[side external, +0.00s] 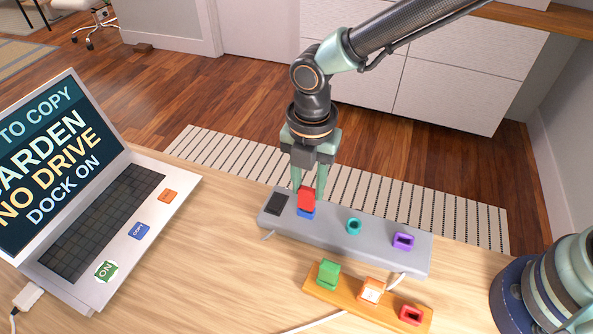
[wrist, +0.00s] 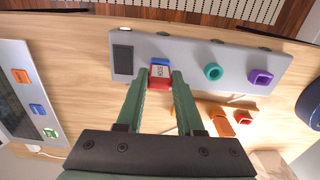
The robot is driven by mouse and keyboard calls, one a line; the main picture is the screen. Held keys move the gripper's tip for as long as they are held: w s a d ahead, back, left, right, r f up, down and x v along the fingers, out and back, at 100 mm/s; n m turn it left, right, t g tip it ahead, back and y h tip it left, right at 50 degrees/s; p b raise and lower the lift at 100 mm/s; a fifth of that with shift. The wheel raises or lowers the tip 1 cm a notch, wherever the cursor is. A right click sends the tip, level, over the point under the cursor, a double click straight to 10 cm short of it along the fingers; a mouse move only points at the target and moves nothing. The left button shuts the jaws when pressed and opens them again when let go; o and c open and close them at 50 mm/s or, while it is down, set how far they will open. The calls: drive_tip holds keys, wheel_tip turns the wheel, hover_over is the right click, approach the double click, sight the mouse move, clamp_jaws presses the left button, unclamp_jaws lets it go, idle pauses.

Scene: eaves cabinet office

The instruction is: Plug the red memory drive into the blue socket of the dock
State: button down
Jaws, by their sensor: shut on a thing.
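The red memory drive (side external: 306,198) is between the fingertips of my gripper (side external: 308,193), which is shut on it. It is upright, directly over the blue socket (side external: 306,213) at the left part of the grey dock (side external: 380,245), and its lower end meets the socket. I cannot tell how deep it sits. In the wrist view the red drive (wrist: 159,83) shows a pale label between my fingertips (wrist: 160,76), with the blue socket (wrist: 161,62) just beyond. The dock also has a teal socket (side external: 354,226) and a purple socket (side external: 403,241), both empty.
A wooden holder (side external: 345,303) in front of the dock bears a green drive (side external: 328,272), an orange drive (side external: 371,289) and an empty red slot (side external: 411,315). A laptop (side external: 130,225) stands at left; its screen shows "NO DRIVE" and "DOCK ON". A white cable (side external: 318,322) crosses the desk.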

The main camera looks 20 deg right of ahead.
drive_tip(key=shift+f, duration=0.2)
drive_tip(key=shift+c, duration=2.3)
unclamp_jaws()
wheel_tip(320, 180, up, 12)
